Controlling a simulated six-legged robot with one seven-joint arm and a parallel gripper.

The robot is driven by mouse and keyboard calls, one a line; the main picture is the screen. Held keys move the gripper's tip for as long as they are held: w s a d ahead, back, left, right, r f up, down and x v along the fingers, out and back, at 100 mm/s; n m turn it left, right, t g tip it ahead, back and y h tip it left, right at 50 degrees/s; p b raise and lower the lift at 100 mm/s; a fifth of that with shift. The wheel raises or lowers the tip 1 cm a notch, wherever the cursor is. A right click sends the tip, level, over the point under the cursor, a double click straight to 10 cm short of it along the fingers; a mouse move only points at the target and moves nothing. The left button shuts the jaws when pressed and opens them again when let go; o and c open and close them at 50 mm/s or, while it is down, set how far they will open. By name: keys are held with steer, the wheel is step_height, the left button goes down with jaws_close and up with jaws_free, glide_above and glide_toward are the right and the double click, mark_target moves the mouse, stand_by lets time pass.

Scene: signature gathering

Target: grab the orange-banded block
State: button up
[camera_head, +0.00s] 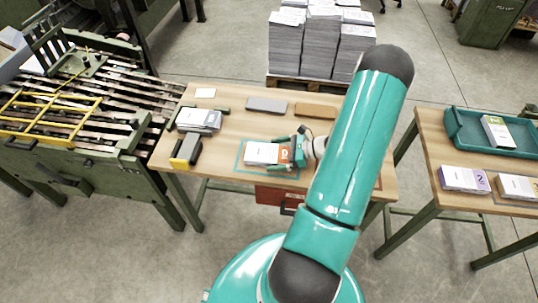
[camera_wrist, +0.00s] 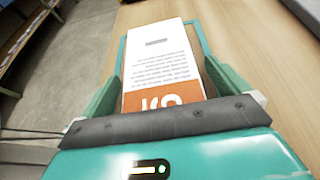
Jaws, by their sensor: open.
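The orange-banded block (camera_head: 261,153) is a white stack of printed sheets with an orange band at its right end in the head view. It lies on the wooden table inside a teal outline. In the wrist view the block (camera_wrist: 160,55) fills the middle, its orange band with a white mark closest to my gripper. My gripper (camera_head: 285,153) is open, with a teal finger along each long side of the block. In the wrist view the fingers of my gripper (camera_wrist: 158,80) flank it; whether they touch it is unclear. The band's lower edge is hidden by the gripper body.
On the same table (camera_head: 225,165) are another paper stack (camera_head: 199,119), a dark yellow-ended tool (camera_head: 186,151), a grey block (camera_head: 267,105) and a brown block (camera_head: 315,111). A right table holds a purple-banded block (camera_head: 464,179), another block (camera_head: 518,187) and a teal tray (camera_head: 462,140).

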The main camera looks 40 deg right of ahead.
steer(key=c, duration=1.2)
steer(key=shift+o, duration=0.2)
